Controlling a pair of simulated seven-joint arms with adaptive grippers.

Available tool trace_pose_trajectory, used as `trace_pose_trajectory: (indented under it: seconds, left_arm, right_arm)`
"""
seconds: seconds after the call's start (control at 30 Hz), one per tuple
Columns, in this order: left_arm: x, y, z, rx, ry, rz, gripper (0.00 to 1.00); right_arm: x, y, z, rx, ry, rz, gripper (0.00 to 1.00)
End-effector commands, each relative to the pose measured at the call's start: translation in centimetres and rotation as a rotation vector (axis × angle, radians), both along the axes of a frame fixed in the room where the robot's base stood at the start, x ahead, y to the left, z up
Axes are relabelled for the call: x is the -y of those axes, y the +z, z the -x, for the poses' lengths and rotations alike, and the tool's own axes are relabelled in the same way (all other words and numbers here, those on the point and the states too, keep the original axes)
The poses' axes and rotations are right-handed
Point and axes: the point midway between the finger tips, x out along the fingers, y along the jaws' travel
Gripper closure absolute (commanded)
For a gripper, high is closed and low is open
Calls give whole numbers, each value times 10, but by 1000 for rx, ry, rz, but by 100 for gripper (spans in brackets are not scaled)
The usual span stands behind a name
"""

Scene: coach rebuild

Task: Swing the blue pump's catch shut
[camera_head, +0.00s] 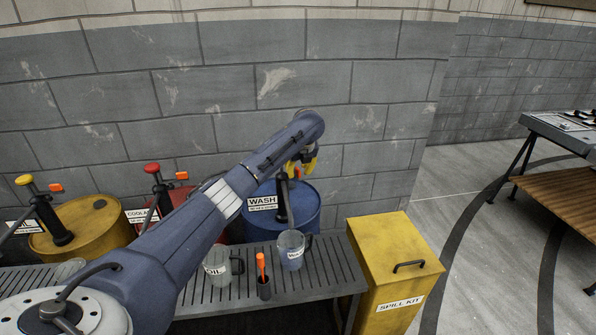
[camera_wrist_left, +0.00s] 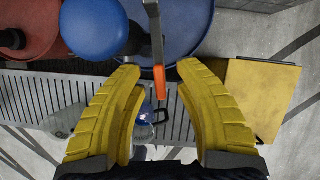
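The blue drum (camera_head: 305,206) labelled WASH stands behind the slatted bench, with its dark pump (camera_head: 282,188) rising from the lid, partly hidden by my left arm. In the left wrist view the pump's round blue knob (camera_wrist_left: 96,28) is at upper left, and the catch, a grey bar with an orange end (camera_wrist_left: 159,82), hangs between the fingertips. My left gripper (camera_head: 302,162) is above the drum; its yellow fingers are open on either side of the catch in the left wrist view (camera_wrist_left: 159,68), with gaps on both sides. My right gripper is out of view.
A yellow drum (camera_head: 92,222) and a red drum (camera_head: 180,196) with similar pumps stand to the left. The bench (camera_head: 325,275) holds mugs (camera_head: 291,250) and an orange-handled tool in a dark holder (camera_head: 263,284). A yellow spill kit box (camera_head: 378,250) stands right.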

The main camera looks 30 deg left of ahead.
Motion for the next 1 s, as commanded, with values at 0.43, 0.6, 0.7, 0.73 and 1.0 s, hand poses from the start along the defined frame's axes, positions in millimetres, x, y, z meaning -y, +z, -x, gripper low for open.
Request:
trace_pose_trajectory:
  seconds: [0.43, 0.6, 0.7, 0.73, 1.0]
  left_arm:
    - [-1, -2, 0, 0, 0, 0, 75]
    - [-1, -2, 0, 0, 0, 0, 94]
    - [-1, -2, 0, 0, 0, 0, 100]
    - [-1, -2, 0, 0, 0, 0, 100]
    - [-1, -2, 0, 0, 0, 0, 100]
  right_arm:
    - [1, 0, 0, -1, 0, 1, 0]
    - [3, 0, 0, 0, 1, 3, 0]
    - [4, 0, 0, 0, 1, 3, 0]
    - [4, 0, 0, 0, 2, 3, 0]
    - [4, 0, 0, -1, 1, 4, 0]
